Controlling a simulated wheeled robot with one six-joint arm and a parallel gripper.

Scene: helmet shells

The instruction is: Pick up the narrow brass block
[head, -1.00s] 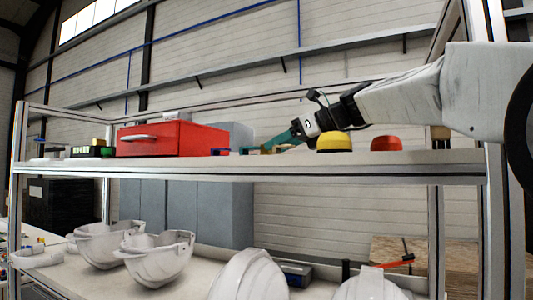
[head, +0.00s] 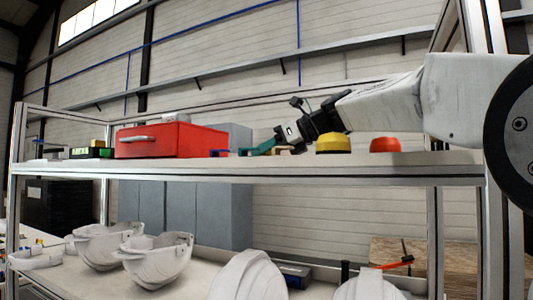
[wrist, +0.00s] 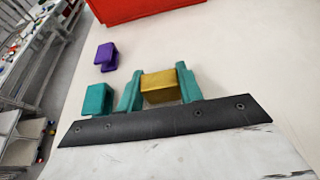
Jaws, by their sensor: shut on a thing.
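The narrow brass block (wrist: 160,87) sits between the two teal fingers of my gripper (wrist: 158,88) in the wrist view. The fingers touch it on both sides, so the gripper is shut on it. In the head view my gripper (head: 258,148) reaches down low over the upper shelf, just right of the red case. A tan piece (head: 283,150) shows beside the fingers there; I cannot tell whether it is the same block. Whether the held block touches the shelf is not clear.
A teal block (wrist: 97,99) lies close left of the fingers, with a purple block (wrist: 105,56) beyond. The red case (head: 172,139) stands behind. Yellow (head: 334,143) and red (head: 385,145) domed things stand right on the shelf (head: 330,168). Bare shelf lies right in the wrist view.

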